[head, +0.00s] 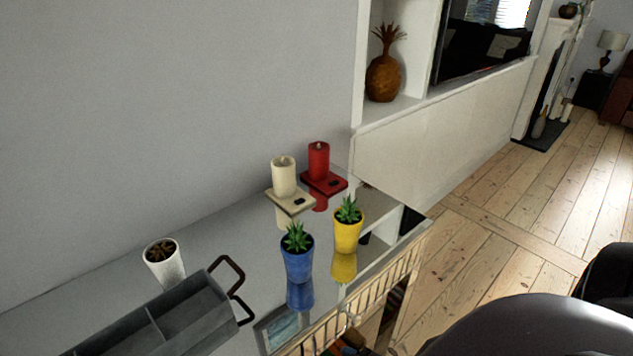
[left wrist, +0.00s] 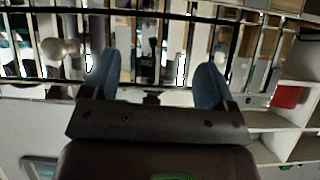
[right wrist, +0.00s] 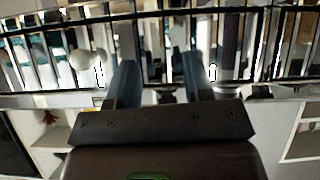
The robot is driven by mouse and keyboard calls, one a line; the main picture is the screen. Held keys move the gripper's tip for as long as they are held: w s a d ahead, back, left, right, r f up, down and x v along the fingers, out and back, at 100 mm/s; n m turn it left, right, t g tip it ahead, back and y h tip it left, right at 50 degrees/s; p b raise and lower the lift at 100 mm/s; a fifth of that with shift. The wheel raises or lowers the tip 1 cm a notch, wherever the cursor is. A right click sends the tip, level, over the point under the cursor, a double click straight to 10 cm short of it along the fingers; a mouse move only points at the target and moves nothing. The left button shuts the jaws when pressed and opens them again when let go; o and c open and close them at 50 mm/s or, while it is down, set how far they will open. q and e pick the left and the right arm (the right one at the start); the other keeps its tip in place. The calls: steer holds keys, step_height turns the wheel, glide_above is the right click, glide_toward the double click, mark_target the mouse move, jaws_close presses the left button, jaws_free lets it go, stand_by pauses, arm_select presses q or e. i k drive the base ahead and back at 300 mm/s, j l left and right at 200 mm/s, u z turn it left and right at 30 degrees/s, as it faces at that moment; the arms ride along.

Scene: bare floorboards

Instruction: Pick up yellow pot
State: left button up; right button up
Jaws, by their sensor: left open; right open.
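The yellow pot (head: 348,231) holds a small green plant and stands upright on the reflective top of a cabinet (head: 235,240), near its right end. A blue pot (head: 297,260) with a similar plant stands just left of it and nearer. Neither gripper shows in the head view. In the left wrist view my left gripper (left wrist: 154,78) is open with nothing between its fingers. In the right wrist view my right gripper (right wrist: 156,80) is open and empty too. Both wrist views face bright vertical bars, and the yellow pot is in neither.
Behind the pots stand a cream candle (head: 284,177) and a red candle (head: 319,161) on small bases. A white pot (head: 164,262) and a grey divided tray (head: 165,325) with dark handles are at the left. A gold-barred front (head: 375,300) runs below the cabinet's edge.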

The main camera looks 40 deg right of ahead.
mark_target(348, 220)
steer(key=k+l, duration=0.1)
steer(key=l, duration=1.45)
steer(key=k+l+z, duration=0.1)
steer(key=l, duration=0.65)
